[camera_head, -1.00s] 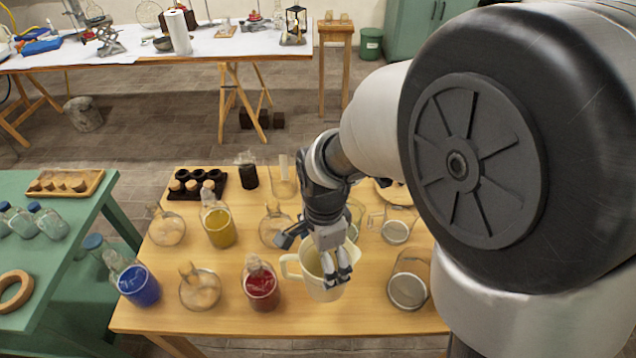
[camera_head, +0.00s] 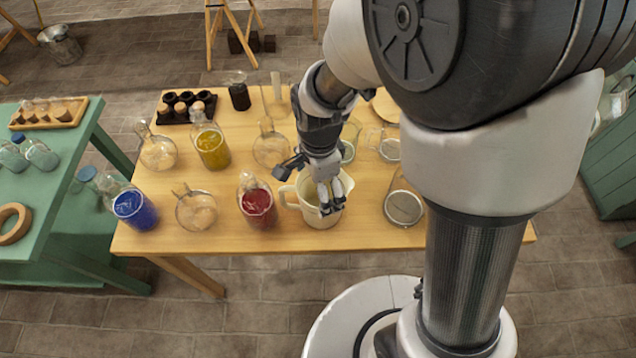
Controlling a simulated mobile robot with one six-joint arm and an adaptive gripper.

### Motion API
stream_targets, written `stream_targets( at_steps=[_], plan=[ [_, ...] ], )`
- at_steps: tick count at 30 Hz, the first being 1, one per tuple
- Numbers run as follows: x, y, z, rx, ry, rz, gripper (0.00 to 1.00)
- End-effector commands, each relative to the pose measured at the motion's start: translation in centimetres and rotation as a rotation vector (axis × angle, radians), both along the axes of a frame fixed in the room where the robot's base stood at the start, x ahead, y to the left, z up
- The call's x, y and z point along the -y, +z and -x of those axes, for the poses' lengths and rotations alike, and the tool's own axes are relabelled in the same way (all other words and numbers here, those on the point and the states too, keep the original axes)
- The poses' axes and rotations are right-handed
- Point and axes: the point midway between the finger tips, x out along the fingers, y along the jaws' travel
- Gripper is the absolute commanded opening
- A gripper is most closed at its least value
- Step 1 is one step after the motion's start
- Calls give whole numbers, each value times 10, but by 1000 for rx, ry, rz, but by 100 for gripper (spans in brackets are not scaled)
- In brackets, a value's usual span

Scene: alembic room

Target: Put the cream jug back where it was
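The cream jug (camera_head: 310,217) is upright on the wooden table, near its front edge, just right of the flask of red liquid. Its handle points left. My gripper (camera_head: 331,205) points down at the jug from above, with its pale fingertips close together over the jug's near right side. The fingers overlap the jug in the picture and hide part of its rim and inside. I cannot tell whether they pinch its wall or only sit in front of or inside it.
On the wooden table (camera_head: 365,233), a red flask (camera_head: 257,205) stands close left of the jug and a clear glass vessel (camera_head: 403,207) to its right. A clear round flask (camera_head: 271,149) and a yellow flask (camera_head: 212,148) stand behind. A blue flask (camera_head: 134,209) is far left.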

Motion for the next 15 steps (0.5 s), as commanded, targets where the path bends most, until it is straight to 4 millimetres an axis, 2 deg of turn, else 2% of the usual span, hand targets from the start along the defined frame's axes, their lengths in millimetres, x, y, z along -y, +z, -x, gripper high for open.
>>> stream_targets(
  at_steps=[11,15],
  plan=[
    [0,1,0,0,0,0,100],
    [0,13,0,2,0,-1,100]
  ],
)
